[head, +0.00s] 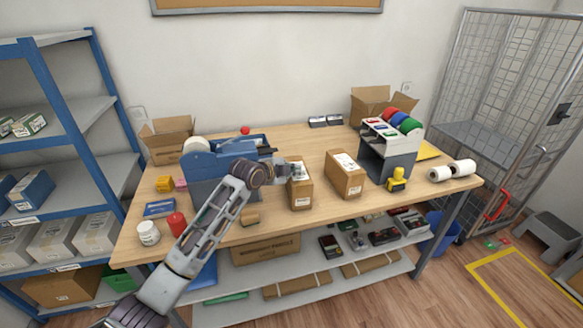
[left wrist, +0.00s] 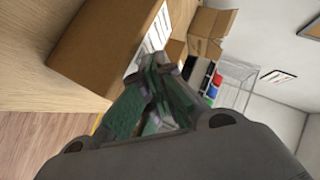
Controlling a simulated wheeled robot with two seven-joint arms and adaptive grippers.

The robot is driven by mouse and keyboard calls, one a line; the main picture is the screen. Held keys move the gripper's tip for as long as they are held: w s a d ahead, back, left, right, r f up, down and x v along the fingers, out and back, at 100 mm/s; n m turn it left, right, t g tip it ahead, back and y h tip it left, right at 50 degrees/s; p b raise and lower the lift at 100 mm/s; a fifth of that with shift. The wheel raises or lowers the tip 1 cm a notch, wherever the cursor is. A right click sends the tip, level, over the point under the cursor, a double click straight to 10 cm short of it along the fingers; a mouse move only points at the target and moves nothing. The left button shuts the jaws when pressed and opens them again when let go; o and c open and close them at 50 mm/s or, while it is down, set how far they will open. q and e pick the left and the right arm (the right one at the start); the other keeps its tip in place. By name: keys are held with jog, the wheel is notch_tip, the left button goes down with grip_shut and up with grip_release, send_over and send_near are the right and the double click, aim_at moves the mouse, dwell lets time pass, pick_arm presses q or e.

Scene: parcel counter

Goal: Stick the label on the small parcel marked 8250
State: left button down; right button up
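A small brown parcel (head: 301,196) stands near the front middle of the table, with white and dark marking on its top and a small white patch on its front. A second, larger brown parcel (head: 345,181) with a white label on top stands to its right. The number 8250 is not legible on either. My left gripper (head: 284,162) is at the upper left of the small parcel. In the left wrist view its fingers (left wrist: 160,72) come together at a white label (left wrist: 152,42) on a parcel (left wrist: 105,48). I see no separate label held between them. My right gripper is out of view.
A blue-grey dispenser (head: 222,167) stands left of the parcels, behind my left arm. A grey rack with coloured rolls (head: 388,150) and a yellow stamp (head: 397,180) stand to the right. A white jar (head: 148,233) and a red item (head: 177,223) are front left.

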pick_arm(q)
jog(key=shift+f, duration=0.5)
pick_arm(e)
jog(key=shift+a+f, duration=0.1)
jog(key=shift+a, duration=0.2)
pick_arm(q)
jog(key=c, duration=1.6)
grip_release()
jog(key=shift+o, duration=0.2)
jog(key=shift+f, duration=0.1)
jog(key=shift+s+a, duration=0.15)
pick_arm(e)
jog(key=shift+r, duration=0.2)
pick_arm(q)
jog(key=shift+p+v, duration=2.05)
jog(key=shift+v, duration=0.55)
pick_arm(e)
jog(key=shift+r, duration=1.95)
